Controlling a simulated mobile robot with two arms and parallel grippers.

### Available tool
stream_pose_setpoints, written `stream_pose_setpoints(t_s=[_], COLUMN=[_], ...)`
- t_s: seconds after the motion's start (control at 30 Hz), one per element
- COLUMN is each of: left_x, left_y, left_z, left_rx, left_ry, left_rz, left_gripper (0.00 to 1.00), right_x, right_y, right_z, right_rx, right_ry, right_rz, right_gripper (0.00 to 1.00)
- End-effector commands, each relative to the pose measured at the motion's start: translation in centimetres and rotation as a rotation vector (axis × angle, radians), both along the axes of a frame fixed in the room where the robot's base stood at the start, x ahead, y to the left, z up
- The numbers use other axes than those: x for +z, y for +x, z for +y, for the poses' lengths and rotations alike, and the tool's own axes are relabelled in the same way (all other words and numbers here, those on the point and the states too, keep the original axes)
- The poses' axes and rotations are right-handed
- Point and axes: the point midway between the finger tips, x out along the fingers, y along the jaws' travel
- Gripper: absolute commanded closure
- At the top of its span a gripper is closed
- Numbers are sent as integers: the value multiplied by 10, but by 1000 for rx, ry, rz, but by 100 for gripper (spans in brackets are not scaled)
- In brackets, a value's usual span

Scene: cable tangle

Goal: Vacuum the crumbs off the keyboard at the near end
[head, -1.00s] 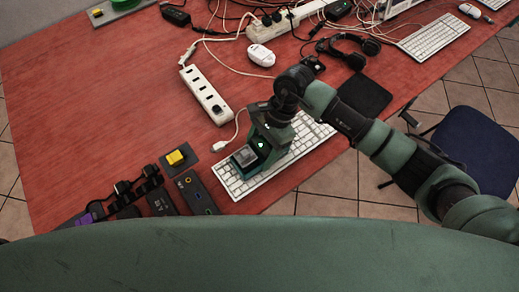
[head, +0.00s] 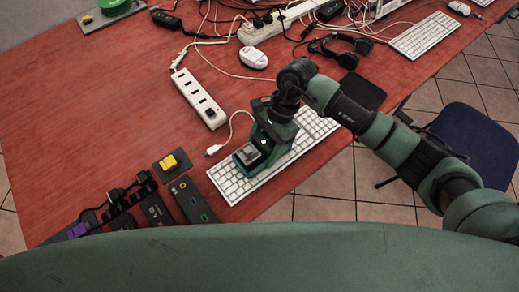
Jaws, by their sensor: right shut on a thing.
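The near keyboard (head: 233,188) is white and lies at the table's right edge, partly hidden under my right arm. My right gripper (head: 256,150) is over its middle, shut on a small grey block-like device (head: 248,155), which looks like the vacuum. The device is at the keyboard's surface; I cannot tell whether it touches the keys. Crumbs are too small to make out. My left gripper is not in view.
Dark docks (head: 193,200) and a yellow-topped button box (head: 172,163) sit at the near end. A white mouse (head: 253,58), headphones (head: 341,48) and tangled cables lie farther back. The table's left is clear.

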Motion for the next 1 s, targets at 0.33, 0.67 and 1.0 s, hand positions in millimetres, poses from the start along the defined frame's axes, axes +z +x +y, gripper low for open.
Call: stream_pose_setpoints(t_s=[0.33,0.67,1.0], left_x=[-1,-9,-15], left_y=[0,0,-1], left_z=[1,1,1], left_rx=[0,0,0], left_ry=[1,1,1], left_rz=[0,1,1], left_gripper=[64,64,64], right_x=[0,-1,0], right_y=[1,9,16], right_z=[-1,-12,-22], right_rx=[0,-1,-1], right_ry=[1,1,1], right_rz=[-1,-1,-1], right_gripper=[69,69,69])
